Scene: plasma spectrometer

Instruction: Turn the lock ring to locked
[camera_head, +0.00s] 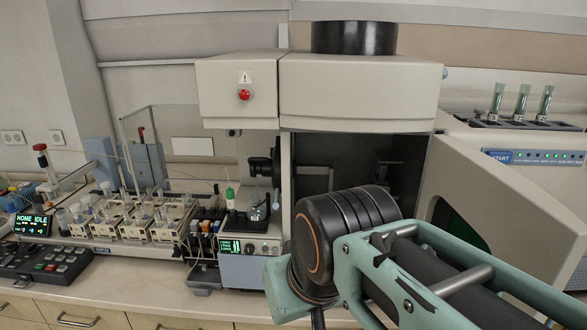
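The spectrometer (357,92) is a pale grey cabinet with an open, dark chamber below its hood. A small black round fitting (262,166) sits at the left side of the chamber, above the pump unit. It may be the lock ring, but it is too small to tell, and I cannot read whether it is locked. A pale bracket (318,179) shows inside the chamber. My arm crosses the lower right in front of the chamber and hides part of its inside. My gripper's fingertips do not show, so I cannot see whether it holds anything.
A control unit (246,246) with a lit display stands below the fitting. An autosampler with racks (150,233) is at the left, beside a keypad (45,262). An open grey door (500,215) is at the right. The bench front (160,302) is clear.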

